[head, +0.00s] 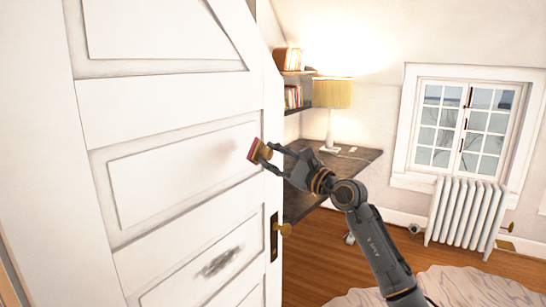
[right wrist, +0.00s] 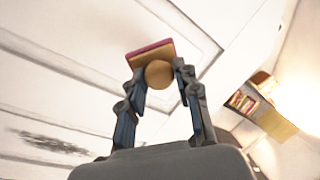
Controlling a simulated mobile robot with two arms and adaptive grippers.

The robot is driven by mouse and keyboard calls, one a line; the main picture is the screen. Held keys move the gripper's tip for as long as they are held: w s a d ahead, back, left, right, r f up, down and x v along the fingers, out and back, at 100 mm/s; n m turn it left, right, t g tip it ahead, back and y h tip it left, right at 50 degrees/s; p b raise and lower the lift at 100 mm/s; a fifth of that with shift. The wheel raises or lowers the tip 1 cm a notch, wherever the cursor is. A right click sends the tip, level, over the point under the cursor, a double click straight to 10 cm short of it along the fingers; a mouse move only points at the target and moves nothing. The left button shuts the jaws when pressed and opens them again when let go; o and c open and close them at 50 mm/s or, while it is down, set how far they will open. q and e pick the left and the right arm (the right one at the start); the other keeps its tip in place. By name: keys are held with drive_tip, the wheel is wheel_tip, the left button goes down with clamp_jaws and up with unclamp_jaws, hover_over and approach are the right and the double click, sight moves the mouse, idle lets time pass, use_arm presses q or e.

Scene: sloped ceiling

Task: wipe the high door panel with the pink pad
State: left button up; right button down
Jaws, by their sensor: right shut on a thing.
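The pink pad (head: 253,150) has a tan backing and a round wooden knob. My right gripper (head: 269,152) is shut on the knob, which also shows between the fingers in the right wrist view (right wrist: 158,74). The pad stands upright in front of the white door's right edge, its face toward the door; I cannot tell whether it touches. A darker smudge (head: 220,262) is on the panel below. My left gripper is not in view.
A brass door knob (head: 286,229) sticks out below my right gripper. Behind the arm are a dark desk (head: 355,165) with a lamp (head: 331,95), and shelves with books (head: 292,97). A radiator (head: 466,213) stands under the window. A bed cover (head: 450,289) is at lower right.

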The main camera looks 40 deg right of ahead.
sight(260, 155)
drive_tip(key=shift+w+a+r, duration=0.1)
drive_tip(key=shift+w+r, duration=0.15)
drive_tip(key=shift+w, duration=0.15)
drive_tip(key=x, duration=0.1)
drive_tip(key=p+x, duration=0.1)
drive_tip(key=x, duration=0.1)
drive_tip(key=shift+w+a+f+p, duration=0.25)
drive_tip(key=shift+a+f+p, duration=0.05)
drive_tip(key=shift+a+p, duration=0.05)
drive_tip(key=shift+w+a+f, duration=0.1)
drive_tip(key=shift+w+a, duration=0.2)
drive_tip(key=shift+w, duration=0.4)
drive_tip(key=shift+x, duration=0.85)
drive_tip(key=shift+f, duration=0.2)
drive_tip(key=shift+w+d+f+b, duration=0.15)
drive_tip(key=shift+w+d+b, duration=0.1)
drive_tip(key=shift+d+b, duration=0.8)
drive_tip(key=shift+w+d+b, duration=0.4)
drive_tip(key=shift+d+b, duration=0.4)
drive_tip(key=shift+b, duration=0.2)
